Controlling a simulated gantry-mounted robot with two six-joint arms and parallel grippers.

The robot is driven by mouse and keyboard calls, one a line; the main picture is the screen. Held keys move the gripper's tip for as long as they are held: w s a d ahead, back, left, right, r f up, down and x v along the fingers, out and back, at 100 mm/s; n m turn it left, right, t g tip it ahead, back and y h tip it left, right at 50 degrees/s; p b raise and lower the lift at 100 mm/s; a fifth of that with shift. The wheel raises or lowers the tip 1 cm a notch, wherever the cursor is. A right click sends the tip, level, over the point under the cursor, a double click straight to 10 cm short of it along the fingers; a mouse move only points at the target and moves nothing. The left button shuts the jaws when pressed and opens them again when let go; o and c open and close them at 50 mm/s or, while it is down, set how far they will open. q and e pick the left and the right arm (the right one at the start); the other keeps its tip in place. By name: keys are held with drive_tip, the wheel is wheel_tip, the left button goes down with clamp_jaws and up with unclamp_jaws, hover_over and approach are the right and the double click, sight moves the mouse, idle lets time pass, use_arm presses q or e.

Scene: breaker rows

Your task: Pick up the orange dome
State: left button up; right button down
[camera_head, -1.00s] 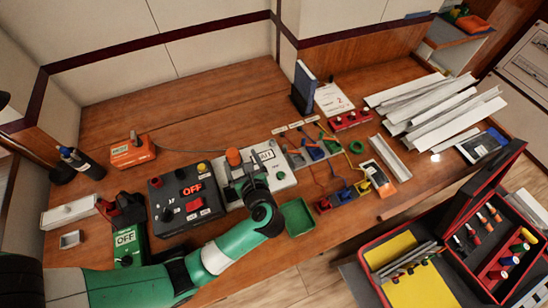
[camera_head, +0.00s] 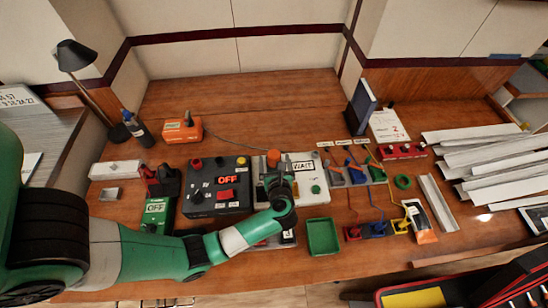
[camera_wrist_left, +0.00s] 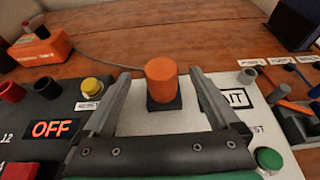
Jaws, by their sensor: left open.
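The orange dome (camera_head: 273,158) is a short orange cylinder on a dark square base, standing upright at the back left of the white panel (camera_head: 315,197) marked WAIT. It also shows in the left wrist view (camera_wrist_left: 161,82), in the middle. My left gripper (camera_head: 275,180) is over the white panel, just in front of the dome. In the wrist view its two fingers are spread, one on each side of the dome in the picture. The gripper is open and empty, and I cannot tell whether it touches anything. My right gripper is not in view.
A dark box (camera_head: 214,200) with a lit red OFF display stands left of the panel. A yellow button (camera_wrist_left: 91,86) and green button (camera_wrist_left: 268,159) flank the gripper. A green tray (camera_head: 322,236) lies in front. The wooden table behind the panel is mostly clear.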

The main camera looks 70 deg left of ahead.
sight(274, 158)
use_arm(q)
drive_tip(key=x, duration=0.4)
drive_tip(key=c, duration=1.4)
wheel_tip(274, 158, up, 10)
drive_tip(key=shift+p, duration=0.9)
